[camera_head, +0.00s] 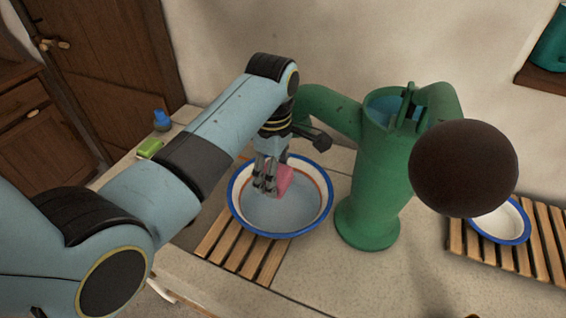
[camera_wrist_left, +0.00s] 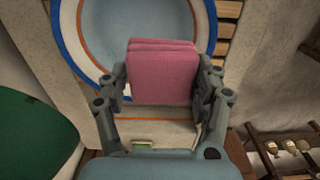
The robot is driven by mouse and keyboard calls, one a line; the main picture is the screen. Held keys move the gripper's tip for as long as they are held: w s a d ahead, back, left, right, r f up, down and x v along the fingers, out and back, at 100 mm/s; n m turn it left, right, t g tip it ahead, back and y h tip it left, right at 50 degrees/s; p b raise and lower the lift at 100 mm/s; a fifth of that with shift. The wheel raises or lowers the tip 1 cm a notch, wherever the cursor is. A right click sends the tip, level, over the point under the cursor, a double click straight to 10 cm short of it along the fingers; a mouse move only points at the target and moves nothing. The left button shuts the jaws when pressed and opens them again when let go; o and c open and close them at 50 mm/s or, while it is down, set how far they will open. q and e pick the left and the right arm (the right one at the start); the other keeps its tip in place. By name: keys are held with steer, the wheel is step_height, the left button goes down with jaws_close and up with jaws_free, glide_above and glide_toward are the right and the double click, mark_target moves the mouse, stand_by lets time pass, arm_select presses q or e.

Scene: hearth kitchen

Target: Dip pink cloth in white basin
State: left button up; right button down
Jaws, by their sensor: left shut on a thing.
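The white basin (camera_head: 268,222), with a blue rim and an orange band inside, stands on the counter in front of my left arm. Its inside looks pale blue-grey. My left gripper (camera_head: 265,184) points down over the basin and is shut on the pink cloth (camera_head: 285,179). In the left wrist view the folded cloth (camera_wrist_left: 163,72) sits between the two fingers (camera_wrist_left: 163,88), with the basin (camera_wrist_left: 150,18) behind it. Whether the cloth's lower edge touches the basin's contents I cannot tell. My right gripper is not in view.
A green pump (camera_head: 372,190) stands close right of the basin, its spout reaching towards it. A large dark ball (camera_head: 463,168) partly hides a second white basin (camera_head: 502,222) on a slatted rack (camera_head: 545,240). A green block (camera_head: 150,147) and blue object (camera_head: 161,121) lie left.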

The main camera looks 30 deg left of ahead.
arm_select(q)
steer(key=shift+s+a+r, duration=0.25)
steer(key=shift+a+r, duration=0.05)
steer(key=shift+a+f, duration=0.1)
steer(key=shift+a, duration=0.05)
steer(key=shift+f, duration=1.4)
step_height(320, 180, down, 2)
steer(key=shift+f, duration=0.2)
step_height(320, 180, down, 6)
steer(key=b, duration=0.3)
steer(key=shift+f+b, duration=0.75)
steer(key=shift+f, duration=0.1)
steer(key=shift+f, duration=0.15)
